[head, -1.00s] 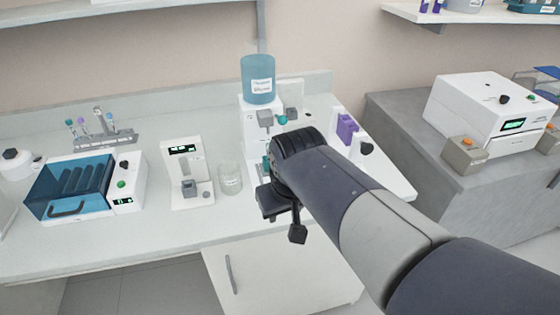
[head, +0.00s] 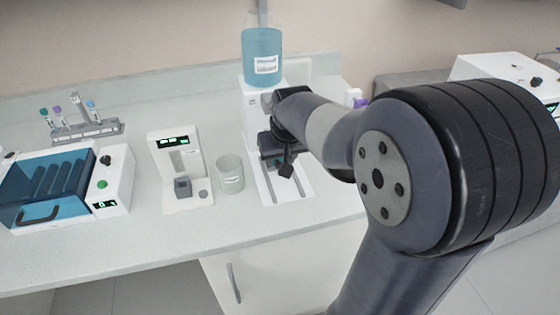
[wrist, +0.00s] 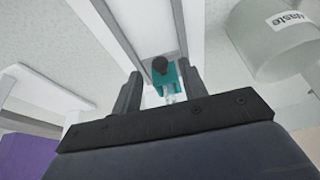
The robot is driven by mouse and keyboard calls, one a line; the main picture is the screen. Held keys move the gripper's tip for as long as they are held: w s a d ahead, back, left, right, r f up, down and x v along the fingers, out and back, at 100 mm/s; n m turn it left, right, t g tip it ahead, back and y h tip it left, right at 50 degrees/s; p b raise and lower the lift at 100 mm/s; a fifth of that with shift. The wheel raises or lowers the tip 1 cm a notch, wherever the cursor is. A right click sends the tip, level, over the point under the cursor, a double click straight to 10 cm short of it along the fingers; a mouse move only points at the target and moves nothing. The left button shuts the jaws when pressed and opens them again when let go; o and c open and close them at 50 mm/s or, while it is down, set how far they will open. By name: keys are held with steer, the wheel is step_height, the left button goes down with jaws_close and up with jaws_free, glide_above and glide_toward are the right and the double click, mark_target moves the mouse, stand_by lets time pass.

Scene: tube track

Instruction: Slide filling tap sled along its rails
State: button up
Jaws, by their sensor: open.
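The teal tap sled (wrist: 157,87) shows in the wrist view with a dark round knob (wrist: 160,65) and a clear nozzle (wrist: 170,94). It lies between the two fingers of my gripper (wrist: 160,72), which is open; I cannot tell whether either finger touches it. In the head view my gripper (head: 268,148) is at the white filling stand (head: 252,112), above the back part of the rails (head: 268,190). There my gripper and arm mostly hide the sled. A blue labelled bottle (head: 262,55) sits on top of the stand.
A glass beaker (head: 231,175) stands left of the rails; a jar marked waste (wrist: 275,38) shows in the wrist view. Further left are a white display unit (head: 178,165), a blue-lidded machine (head: 45,190) and a tube rack (head: 90,130). The counter front (head: 150,240) is clear.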

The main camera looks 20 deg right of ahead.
steer(key=shift+x, duration=1)
jaws_close()
